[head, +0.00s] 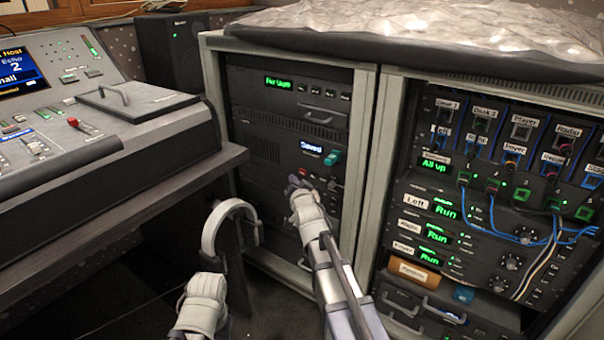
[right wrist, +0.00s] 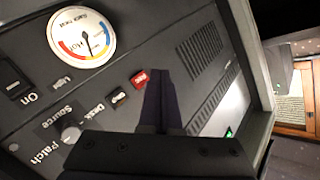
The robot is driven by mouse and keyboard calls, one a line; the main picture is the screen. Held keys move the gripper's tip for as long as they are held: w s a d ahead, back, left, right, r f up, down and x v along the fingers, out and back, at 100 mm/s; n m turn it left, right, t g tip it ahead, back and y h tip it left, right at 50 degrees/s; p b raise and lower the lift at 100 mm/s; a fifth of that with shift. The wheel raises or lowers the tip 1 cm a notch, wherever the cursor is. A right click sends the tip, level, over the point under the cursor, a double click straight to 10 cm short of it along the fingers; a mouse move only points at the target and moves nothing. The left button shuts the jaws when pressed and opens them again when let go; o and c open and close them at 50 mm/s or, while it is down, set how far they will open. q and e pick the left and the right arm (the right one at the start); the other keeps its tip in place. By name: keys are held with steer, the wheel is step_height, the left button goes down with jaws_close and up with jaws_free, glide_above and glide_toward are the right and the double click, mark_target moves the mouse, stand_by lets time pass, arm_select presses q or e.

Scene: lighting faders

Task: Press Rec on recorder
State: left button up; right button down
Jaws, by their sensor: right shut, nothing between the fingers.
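In the head view, the recorder (head: 283,149) sits in the left rack, with a lit "Saved" display (head: 311,148) and a teal part at its right. My right gripper (head: 296,182) is in front of the rack, below that display, covering part of the panel. In the right wrist view, my right gripper's fingers (right wrist: 160,74) are together and empty. Their tips are right beside a small red button (right wrist: 139,79); I cannot tell whether they touch it. Its lettering is too small to read surely. My left arm's pale end shows at the head view's bottom; its fingers are unclear.
In the wrist view, a gauge (right wrist: 82,36), a knob (right wrist: 71,133) and an "On" switch (right wrist: 13,77) share the panel. A mixing desk (head: 70,150) stands left. The right rack (head: 372,170) has blue cables.

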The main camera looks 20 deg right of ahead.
mark_target(298, 170)
steer(key=shift+w+d, duration=0.55)
steer(key=shift+d, duration=0.2)
stand_by(1.7)
steer(key=shift+w+d, duration=0.25)
steer(key=shift+d, duration=0.1)
steer(key=shift+w+d, duration=0.25)
stand_by(0.6)
steer(key=shift+s+a, duration=0.5)
steer(key=shift+a, duration=0.1)
stand_by(0.4)
steer(key=s+a, duration=0.1)
steer(key=a, duration=0.1)
steer(key=s+a, duration=0.2)
stand_by(0.4)
